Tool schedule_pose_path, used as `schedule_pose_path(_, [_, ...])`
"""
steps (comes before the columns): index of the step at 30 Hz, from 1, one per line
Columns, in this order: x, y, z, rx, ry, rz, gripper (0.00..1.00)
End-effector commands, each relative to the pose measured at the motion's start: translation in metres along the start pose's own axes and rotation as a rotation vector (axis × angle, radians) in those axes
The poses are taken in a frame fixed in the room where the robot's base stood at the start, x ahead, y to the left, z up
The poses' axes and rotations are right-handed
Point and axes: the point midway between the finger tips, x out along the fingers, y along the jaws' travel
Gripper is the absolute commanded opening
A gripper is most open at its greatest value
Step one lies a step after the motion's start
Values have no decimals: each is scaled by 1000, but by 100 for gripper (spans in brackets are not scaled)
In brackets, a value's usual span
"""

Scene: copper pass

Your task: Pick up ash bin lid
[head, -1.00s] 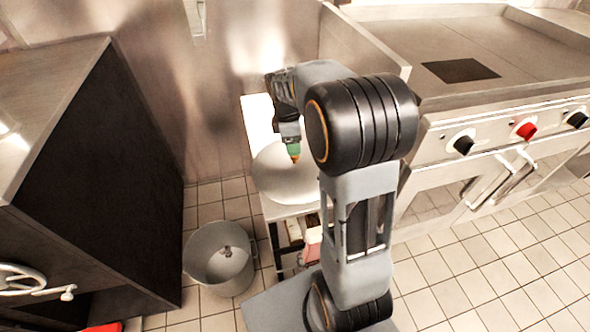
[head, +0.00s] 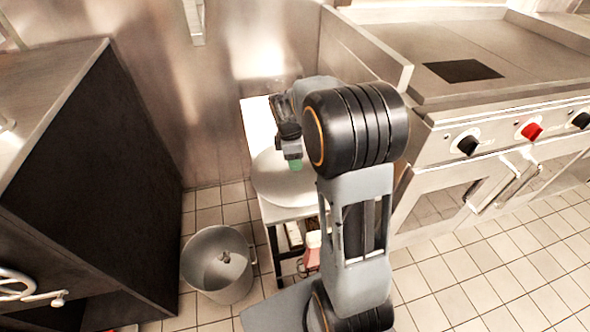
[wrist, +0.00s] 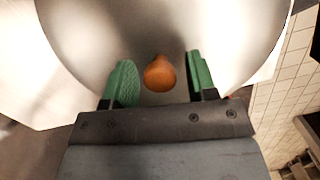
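The ash bin lid, a large round pale metal disc (head: 268,190), lies on a small white-topped stand. In the wrist view the lid (wrist: 90,35) fills most of the picture, and its round orange-brown knob (wrist: 159,74) is near the middle. My gripper (head: 294,164) is just above the lid in the head view. In the wrist view my gripper (wrist: 160,78) is open, its green fingers on either side of the knob with a gap at each side. The head view does not show the knob.
A grey metal bin (head: 203,277) stands open on the tiled floor, with a small dark object inside. A dark cabinet (head: 100,170) is at the left. A steel range (head: 470,120) with knobs is at the right. The stand (head: 253,118) is against the back wall.

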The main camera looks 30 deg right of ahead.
Motion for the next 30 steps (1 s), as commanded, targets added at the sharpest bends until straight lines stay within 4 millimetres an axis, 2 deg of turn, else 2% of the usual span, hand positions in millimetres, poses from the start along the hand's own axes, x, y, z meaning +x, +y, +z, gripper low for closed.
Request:
schedule_pose_path(2, [0,0,0,0,0,0,44])
schedule_pose_path(16, [0,0,0,0,0,0,0])
schedule_pose_path(30, [-4,0,0,0,0,2,0])
